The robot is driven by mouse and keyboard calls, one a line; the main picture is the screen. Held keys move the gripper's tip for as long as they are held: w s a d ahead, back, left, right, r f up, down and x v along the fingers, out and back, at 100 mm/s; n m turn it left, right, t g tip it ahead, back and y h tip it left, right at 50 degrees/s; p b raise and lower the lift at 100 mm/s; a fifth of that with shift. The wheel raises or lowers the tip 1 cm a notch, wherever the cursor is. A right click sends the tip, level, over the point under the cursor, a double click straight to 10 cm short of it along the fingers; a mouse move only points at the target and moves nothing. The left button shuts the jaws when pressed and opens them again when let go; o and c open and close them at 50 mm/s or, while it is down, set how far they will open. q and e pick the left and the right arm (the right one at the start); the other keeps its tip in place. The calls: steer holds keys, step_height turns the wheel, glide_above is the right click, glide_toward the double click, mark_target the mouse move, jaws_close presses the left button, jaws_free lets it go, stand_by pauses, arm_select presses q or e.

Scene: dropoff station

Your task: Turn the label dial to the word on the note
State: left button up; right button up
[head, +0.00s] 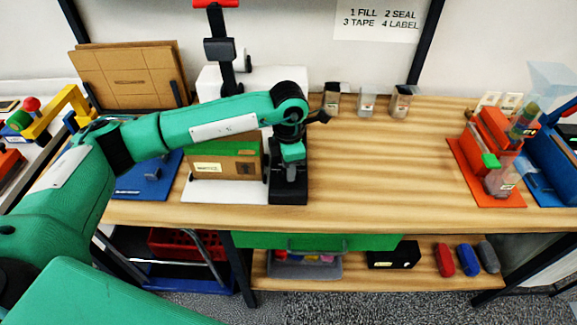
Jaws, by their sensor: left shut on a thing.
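My left gripper (291,172) points down at a black upright device (288,190) on the wooden table. It is shut on a part of this device, which looks like the dial; the gripper hides most of it, so its setting cannot be read. A cardboard box (232,168) with a green strip stands just left of the device on a white board. A small pale note or label (207,167) is on the box front, its word too small to read. My right gripper is not in view.
Three small dispensers (367,100) stand at the table's back. An orange rack (490,140) with bottles is at the right. Flat cardboard (128,75) leans at the back left. A wall sign (380,17) lists fill, seal, tape, label. The table's middle right is clear.

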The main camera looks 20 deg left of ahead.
arm_select(q)
steer(key=shift+r, duration=0.1)
steer(key=o, duration=1)
steer(key=shift+c, duration=0.2)
steer(key=shift+r, duration=0.4)
step_height(320, 180, up, 13)
steer(key=b, duration=0.2)
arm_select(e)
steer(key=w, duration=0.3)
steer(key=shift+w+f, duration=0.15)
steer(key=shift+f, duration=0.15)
